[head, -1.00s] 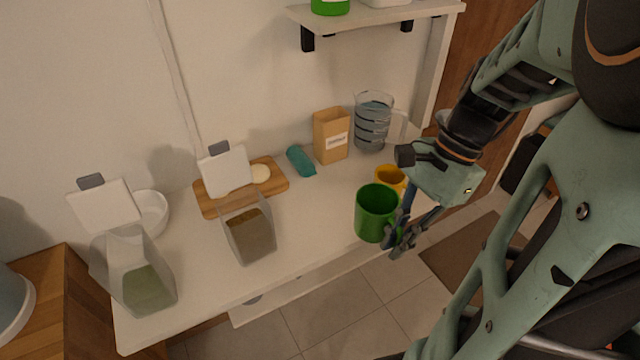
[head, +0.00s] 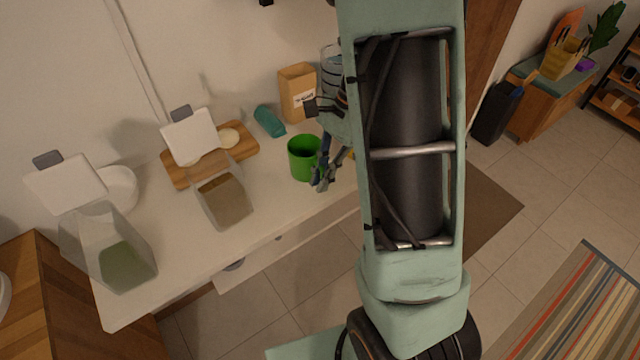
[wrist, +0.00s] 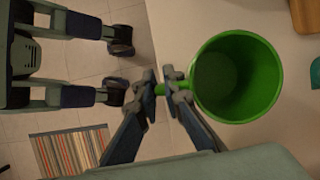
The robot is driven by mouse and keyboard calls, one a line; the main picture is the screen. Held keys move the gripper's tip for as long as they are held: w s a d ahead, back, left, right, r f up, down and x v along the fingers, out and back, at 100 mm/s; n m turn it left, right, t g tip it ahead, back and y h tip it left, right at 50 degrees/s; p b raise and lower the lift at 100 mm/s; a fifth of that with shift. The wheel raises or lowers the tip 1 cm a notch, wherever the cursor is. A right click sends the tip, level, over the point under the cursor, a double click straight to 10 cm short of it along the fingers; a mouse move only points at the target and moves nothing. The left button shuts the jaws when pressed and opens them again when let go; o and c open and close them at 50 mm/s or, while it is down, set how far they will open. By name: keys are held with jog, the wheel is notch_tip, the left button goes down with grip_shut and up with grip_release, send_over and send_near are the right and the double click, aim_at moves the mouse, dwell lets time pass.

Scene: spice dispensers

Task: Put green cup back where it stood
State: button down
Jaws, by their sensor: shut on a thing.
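The green cup (head: 304,158) is upright at the front right part of the white counter (head: 268,205). In the wrist view the green cup (wrist: 237,77) is seen from above, its inside dark, with its handle toward my gripper (wrist: 166,88). My gripper's fingers are closed on that handle. In the head view my gripper (head: 322,176) is at the cup's right side. I cannot tell whether the cup's base touches the counter. The yellow cup (head: 349,153) is mostly hidden behind my arm.
Two clear dispensers, one with green contents (head: 122,265) and one with brown (head: 226,200), stand left of the cup. A wooden board (head: 243,145), a teal item (head: 269,121), a cardboard box (head: 297,92) and a glass jug (head: 329,70) are behind. Counter between is clear.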

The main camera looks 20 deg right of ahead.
jog(key=shift+w+f, duration=0.15)
jog(key=shift+f, duration=1.55)
jog(key=shift+f+b, duration=0.3)
jog(key=shift+b, duration=0.05)
jog(key=c, duration=2)
grip_release()
jog(key=shift+r, duration=0.1)
jog(key=shift+c, duration=0.2)
jog(key=p+v, duration=0.1)
jog(key=v, duration=1.1)
jog(key=shift+r, duration=0.25)
jog(key=shift+a, duration=0.1)
